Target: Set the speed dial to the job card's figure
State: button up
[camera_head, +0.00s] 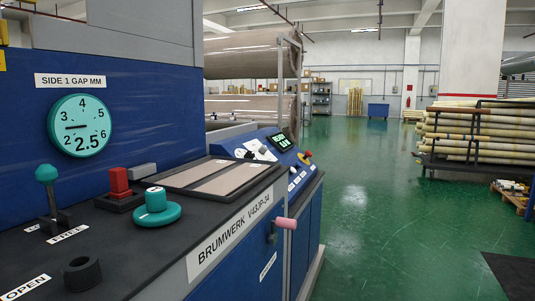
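No dial marked as speed can be made out. A teal round knob on a wide disc (157,208) stands on the black console top. A sloped blue control panel (283,150) farther back carries a small lit display (282,142), pale round and flat pieces, and a red-and-yellow button (307,155); their markings are too small to read. A job card cannot be picked out. A teal gauge (79,125) under the label "SIDE 1 GAP MM" shows 2.5. My gripper is not in view.
The console top also holds a teal-knobbed lever (47,190), a red block switch (120,182) and a black ring (82,273). Green floor (375,220) is open at right.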

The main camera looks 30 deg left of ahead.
aim_at(250, 155)
jog(key=z, duration=0.1)
jog(key=i, duration=1.7)
jog(key=u, duration=0.75)
jog(key=i, duration=1.2)
jog(key=u, duration=1.05)
